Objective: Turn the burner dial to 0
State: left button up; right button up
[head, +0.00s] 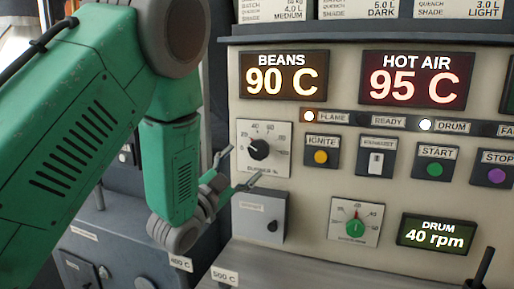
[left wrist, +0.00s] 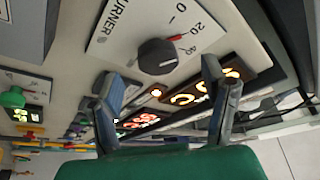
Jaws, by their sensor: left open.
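The burner dial (head: 258,148) is a black round knob on a white scale plate, left of the panel's middle. In the left wrist view the dial (left wrist: 157,56) shows a red pointer mark towards the 20; the 0 is printed further up. My left gripper (head: 240,167) is open, just left of and below the dial, its fingers pointing at the panel. In the left wrist view the open fingers (left wrist: 160,75) stand either side of the dial in the picture, with nothing between them. Contact with the knob does not show. My right gripper is not in view.
An ignite button (head: 320,157) and exhaust switch (head: 376,163) sit to the right. A green dial (head: 354,227) is below right, and a small grey box (head: 259,216) is below the burner dial. The BEANS display (head: 284,75) reads 90 C above it.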

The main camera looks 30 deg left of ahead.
aim_at(259, 152)
pick_arm(q)
jog(key=w, duration=0.1)
jog(key=w+d+r, duration=0.1)
jog(key=w, duration=0.1)
jog(key=w+r, duration=0.1)
jog(key=w, duration=0.1)
jog(key=shift+w+d+p, duration=0.25)
jog(key=shift+d+p, duration=0.05)
jog(key=shift+p, duration=0.1)
jog(key=shift+w+r, duration=0.1)
jog(key=shift+w, duration=0.3)
jog(key=shift+a, duration=0.5)
jog(key=c, duration=1.2)
jog(key=shift+d, duration=0.15)
